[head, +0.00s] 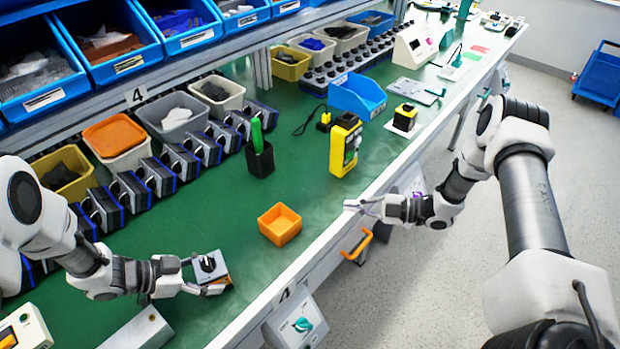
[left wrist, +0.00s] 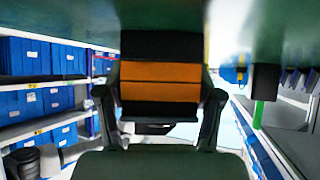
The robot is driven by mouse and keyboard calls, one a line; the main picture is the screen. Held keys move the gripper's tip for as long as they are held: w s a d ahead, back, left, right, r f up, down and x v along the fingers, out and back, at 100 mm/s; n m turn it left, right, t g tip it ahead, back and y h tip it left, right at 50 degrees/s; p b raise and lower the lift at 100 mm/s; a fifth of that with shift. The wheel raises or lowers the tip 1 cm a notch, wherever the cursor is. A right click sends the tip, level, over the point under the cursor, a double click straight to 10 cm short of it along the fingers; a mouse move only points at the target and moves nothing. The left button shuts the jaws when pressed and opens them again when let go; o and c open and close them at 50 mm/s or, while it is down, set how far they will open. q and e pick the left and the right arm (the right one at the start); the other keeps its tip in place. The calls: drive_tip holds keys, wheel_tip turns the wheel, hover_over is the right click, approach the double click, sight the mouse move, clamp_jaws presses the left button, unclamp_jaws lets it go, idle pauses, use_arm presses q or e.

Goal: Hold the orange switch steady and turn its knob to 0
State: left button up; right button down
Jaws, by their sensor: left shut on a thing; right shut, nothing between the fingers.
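The switch (head: 210,268) sits on the green bench at the lower left in the head view, with a pale top face and a dark round knob (head: 208,264). In the left wrist view its side (left wrist: 160,84) shows as a black block with orange bands. My left gripper (head: 202,276) is shut on the switch body, one finger on each side; both fingers also show in the left wrist view (left wrist: 160,98). The knob's setting is too small to read. My right gripper (head: 352,206) is shut and empty near the bench's front edge, well right of the switch.
An orange open bin (head: 280,224) stands on the bench between the grippers. Behind are a black cup with a green item (head: 259,154), a yellow device (head: 345,145) and a blue bin (head: 357,96). Rows of dark blocks (head: 160,175) line the back. The green surface around the switch is mostly clear.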

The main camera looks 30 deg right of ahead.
use_arm(q)
drive_tip(key=o, duration=1.2)
drive_tip(key=shift+o, duration=0.2)
